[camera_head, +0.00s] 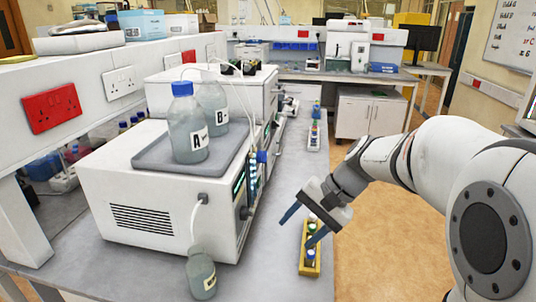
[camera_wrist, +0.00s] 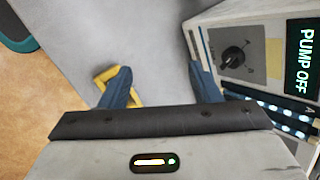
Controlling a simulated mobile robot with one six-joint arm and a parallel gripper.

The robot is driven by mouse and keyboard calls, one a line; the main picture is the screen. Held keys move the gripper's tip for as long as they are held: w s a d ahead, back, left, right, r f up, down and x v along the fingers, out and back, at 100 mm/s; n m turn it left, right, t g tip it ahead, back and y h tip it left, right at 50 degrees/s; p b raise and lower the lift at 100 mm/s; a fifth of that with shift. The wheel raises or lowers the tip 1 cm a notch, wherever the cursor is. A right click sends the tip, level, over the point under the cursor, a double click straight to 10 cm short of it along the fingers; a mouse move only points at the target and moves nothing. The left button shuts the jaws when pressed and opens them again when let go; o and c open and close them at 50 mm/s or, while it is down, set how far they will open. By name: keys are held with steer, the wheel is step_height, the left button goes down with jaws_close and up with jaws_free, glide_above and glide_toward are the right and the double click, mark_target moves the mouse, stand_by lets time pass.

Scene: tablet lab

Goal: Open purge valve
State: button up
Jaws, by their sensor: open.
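A black rotary knob (camera_wrist: 232,57), likely the purge valve, sits on the front panel of a white pump unit at the right of the wrist view. Its pointer and scale marks are too small to read. A display (camera_wrist: 302,60) beside it reads PUMP OFF. In the head view the white pump unit (camera_head: 150,215) stands on the bench, its front panel seen edge-on. My gripper (camera_head: 303,225) is open and empty, in front of that panel and apart from it. In the wrist view my gripper (camera_wrist: 163,78) has its blue fingers spread, with the knob beyond the right finger.
A yellow vial rack (camera_head: 309,262) lies on the bench below my gripper; its corner shows in the wrist view (camera_wrist: 103,76). Bottles A (camera_head: 188,135) and B (camera_head: 213,105) stand on the tray atop the unit. Another bottle (camera_head: 201,275) stands at the unit's front, with a tube.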

steer(key=w+a+r+m+y+b, duration=0.15)
steer(key=w+m+y, duration=0.35)
steer(key=w, duration=1)
steer(key=t+y, duration=0.3)
steer(key=y, duration=0.3)
glide_toward(262, 157)
steer(key=w+a, duration=0.2)
steer(key=a, duration=0.5)
steer(key=shift+w+a+m+p, duration=0.2)
steer(key=shift+w+m+p, duration=0.1)
steer(key=shift+m, duration=0.1)
steer(key=shift+f, duration=0.1)
steer(key=shift+c, duration=0.6)
